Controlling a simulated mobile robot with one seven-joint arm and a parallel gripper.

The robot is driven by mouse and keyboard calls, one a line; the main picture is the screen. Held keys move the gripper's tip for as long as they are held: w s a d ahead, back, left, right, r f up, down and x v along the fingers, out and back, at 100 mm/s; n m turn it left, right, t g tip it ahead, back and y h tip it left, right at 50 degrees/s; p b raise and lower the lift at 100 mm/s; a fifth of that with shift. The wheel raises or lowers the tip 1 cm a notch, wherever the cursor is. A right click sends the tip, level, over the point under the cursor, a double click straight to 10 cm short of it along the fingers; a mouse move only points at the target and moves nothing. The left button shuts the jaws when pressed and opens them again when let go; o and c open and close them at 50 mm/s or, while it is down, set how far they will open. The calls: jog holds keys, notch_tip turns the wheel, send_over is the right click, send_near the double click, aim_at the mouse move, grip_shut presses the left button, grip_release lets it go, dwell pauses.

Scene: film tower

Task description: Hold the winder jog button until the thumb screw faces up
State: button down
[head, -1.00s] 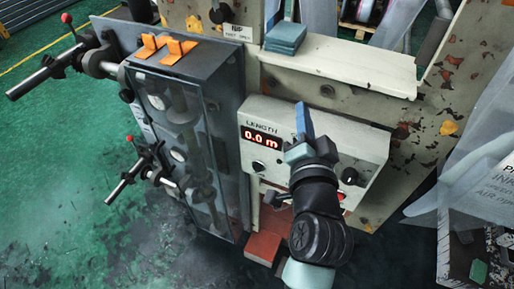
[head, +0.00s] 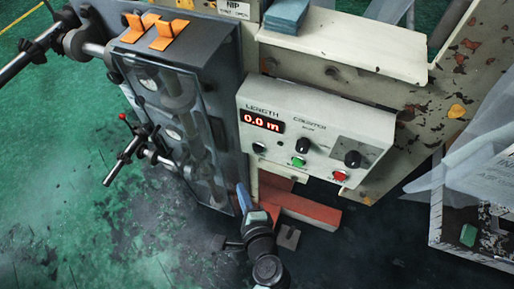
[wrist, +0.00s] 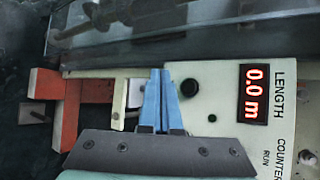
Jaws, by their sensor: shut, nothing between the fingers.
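My gripper (head: 243,198) is shut and empty, its blue fingers pressed together. In the head view it is low, below the left part of the counter panel (head: 315,107). In the wrist view the fingertips (wrist: 160,75) point up the picture, beside the panel edge; I cannot tell whether they touch anything. The panel has a green button (head: 298,161) and a red button (head: 339,176). No label naming a winder jog button is readable, so I cannot tell which button it is. I cannot make out the thumb screw.
The lit display (head: 262,121) reads 0.0 m. A dark cabinet (head: 205,60) with rollers, orange levers (head: 168,35) and a long bar stands at left. Red-orange beams (head: 310,211) lie below the panel. A crate (head: 470,258) with plastic film is at right. Green floor at left is open.

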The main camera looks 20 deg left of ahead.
jog(key=w+b, duration=0.1)
jog(key=w, duration=0.8)
jog(key=shift+b, duration=0.35)
jog(key=shift+w+d, duration=0.1)
jog(key=shift+d, duration=0.05)
dwell(1.6)
jog(key=shift+w, duration=0.3)
jog(key=shift+w+r+b, duration=0.1)
jog(key=shift+w+b, duration=0.2)
jog(key=shift+w, duration=0.25)
dwell(2.3)
jog(key=shift+s, duration=0.15)
dwell(0.4)
jog(key=shift+s+p, duration=0.35)
jog(key=shift+s, duration=0.5)
jog(key=shift+s, duration=0.1)
jog(key=shift+s+p, duration=0.6)
jog(key=shift+s, duration=1.8)
